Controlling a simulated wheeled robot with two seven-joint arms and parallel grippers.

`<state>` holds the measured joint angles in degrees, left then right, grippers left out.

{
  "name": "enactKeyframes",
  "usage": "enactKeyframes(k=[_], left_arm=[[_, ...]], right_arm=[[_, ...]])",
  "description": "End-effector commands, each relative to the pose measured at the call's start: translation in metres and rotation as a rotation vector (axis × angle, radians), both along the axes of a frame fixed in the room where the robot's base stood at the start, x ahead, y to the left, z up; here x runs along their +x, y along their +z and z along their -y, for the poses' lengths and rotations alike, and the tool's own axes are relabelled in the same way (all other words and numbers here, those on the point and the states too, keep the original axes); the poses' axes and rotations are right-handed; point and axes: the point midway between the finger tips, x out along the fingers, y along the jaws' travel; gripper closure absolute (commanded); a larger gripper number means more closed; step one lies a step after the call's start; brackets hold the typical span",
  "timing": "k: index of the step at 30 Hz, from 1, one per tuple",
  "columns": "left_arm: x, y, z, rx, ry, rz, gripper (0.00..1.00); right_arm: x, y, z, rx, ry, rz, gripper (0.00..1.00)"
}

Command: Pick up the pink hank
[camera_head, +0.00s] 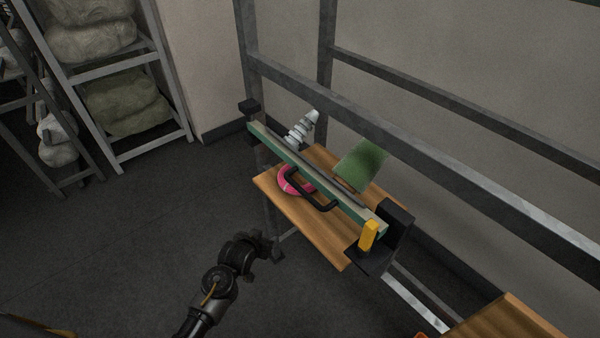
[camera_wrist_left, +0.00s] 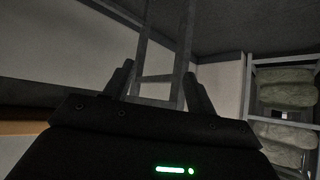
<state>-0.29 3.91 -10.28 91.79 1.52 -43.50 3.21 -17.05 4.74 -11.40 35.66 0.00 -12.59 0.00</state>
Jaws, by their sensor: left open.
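The pink hank (camera_head: 284,182) lies on the wooden shelf (camera_head: 323,238) in the head view. It is partly hidden by a green rail (camera_head: 340,204) and its black handle. My left gripper (camera_head: 277,250) is open and empty, in front of the shelf and below and to the left of the hank, apart from both. In the left wrist view, the two fingers of the left gripper (camera_wrist_left: 158,86) stand apart with nothing between them. The hank does not show in that view. My right gripper is not in view.
A black bracket with a yellow block (camera_head: 369,236) is at the rail's right end. A green pad (camera_head: 361,163) and a ribbed grey piece (camera_head: 302,127) are behind the rail. Grey gantry beams (camera_head: 430,150) cross behind. A rack with sacks (camera_head: 125,100) stands left. The floor between is clear.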

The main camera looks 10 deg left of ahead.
Motion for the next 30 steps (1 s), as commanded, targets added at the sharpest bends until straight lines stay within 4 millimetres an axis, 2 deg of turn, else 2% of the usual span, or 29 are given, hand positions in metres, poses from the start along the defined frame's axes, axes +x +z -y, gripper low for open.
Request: enactKeyframes(k=[1,3,5,9,12,15,18,30], left_arm=[[0.014,0.036,0.002,-0.009,0.002,0.046,0.44],[0.025,0.073,0.004,-0.02,0.005,0.092,0.44],[0.033,0.1,0.006,-0.029,0.007,0.128,0.44],[0.069,0.133,0.011,-0.045,0.008,0.22,0.44],[0.084,0.15,0.014,-0.053,0.008,0.263,0.44],[0.091,0.158,0.015,-0.057,0.009,0.286,0.44],[0.093,0.158,0.015,-0.057,0.009,0.288,0.44],[0.138,0.136,0.02,-0.056,0.008,0.287,0.44]], right_arm=[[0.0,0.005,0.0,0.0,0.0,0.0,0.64],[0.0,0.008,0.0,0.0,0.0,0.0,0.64],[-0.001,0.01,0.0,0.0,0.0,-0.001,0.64],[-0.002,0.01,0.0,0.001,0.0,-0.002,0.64],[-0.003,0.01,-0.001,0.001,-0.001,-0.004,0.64],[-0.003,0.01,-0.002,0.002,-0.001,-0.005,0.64],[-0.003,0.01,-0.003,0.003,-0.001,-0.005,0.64],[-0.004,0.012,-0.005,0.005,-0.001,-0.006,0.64]])
